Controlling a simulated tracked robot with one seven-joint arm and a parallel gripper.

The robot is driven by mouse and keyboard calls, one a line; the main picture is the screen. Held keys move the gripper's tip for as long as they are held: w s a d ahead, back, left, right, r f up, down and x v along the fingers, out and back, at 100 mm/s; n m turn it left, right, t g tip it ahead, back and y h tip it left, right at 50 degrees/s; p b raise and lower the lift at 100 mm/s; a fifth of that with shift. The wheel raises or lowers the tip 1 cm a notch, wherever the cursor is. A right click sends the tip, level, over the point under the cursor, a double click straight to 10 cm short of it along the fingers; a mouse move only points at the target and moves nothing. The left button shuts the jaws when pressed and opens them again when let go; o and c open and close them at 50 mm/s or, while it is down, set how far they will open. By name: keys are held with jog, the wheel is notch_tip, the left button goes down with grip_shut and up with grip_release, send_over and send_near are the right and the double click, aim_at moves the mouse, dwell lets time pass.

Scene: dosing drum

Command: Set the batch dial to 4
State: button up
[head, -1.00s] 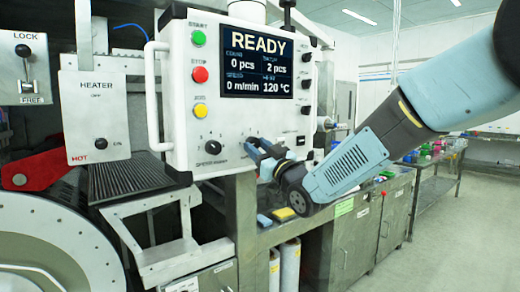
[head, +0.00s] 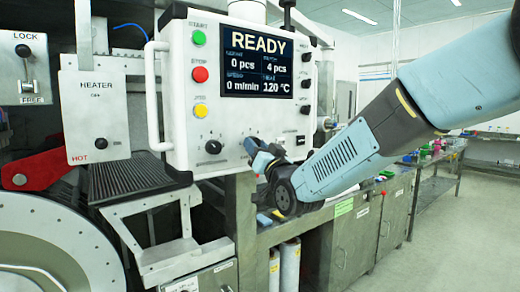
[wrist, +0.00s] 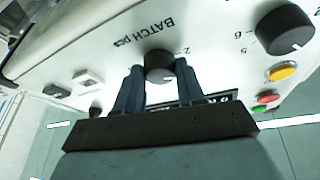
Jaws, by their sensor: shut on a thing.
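The batch dial (wrist: 159,60) is a dark round knob below the "BATCH pcs" lettering, upside down in the wrist view. My gripper (wrist: 160,76) has its two blue fingers on either side of the dial, shut on it. In the head view my gripper (head: 256,148) is at the lower right of the white control panel (head: 232,132) and hides the dial. The dial's pointer position is hard to read. The screen (head: 258,62) shows READY, 0 pcs, 4 pcs, 0 m/min and 120 °C.
The larger speed dial (head: 213,147) sits left of my gripper. Green (head: 198,37), red (head: 200,74) and yellow (head: 200,110) buttons line the panel's left side. Small switches (head: 306,83) line its right edge. A cluttered bench (head: 355,205) stands behind my arm.

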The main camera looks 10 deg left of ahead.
jog(key=shift+s+a+r+m+t+h, duration=0.15)
jog(key=shift+m+h, duration=0.35)
jog(key=shift+m, duration=0.6)
jog(key=shift+w+m+t+h, duration=0.1)
jog(key=shift+m+t+h, duration=0.3)
jog(key=shift+m, duration=0.7)
jog(key=shift+h, duration=0.3)
jog(key=o, duration=1)
jog(key=shift+o, duration=0.2)
jog(key=v, duration=1.4)
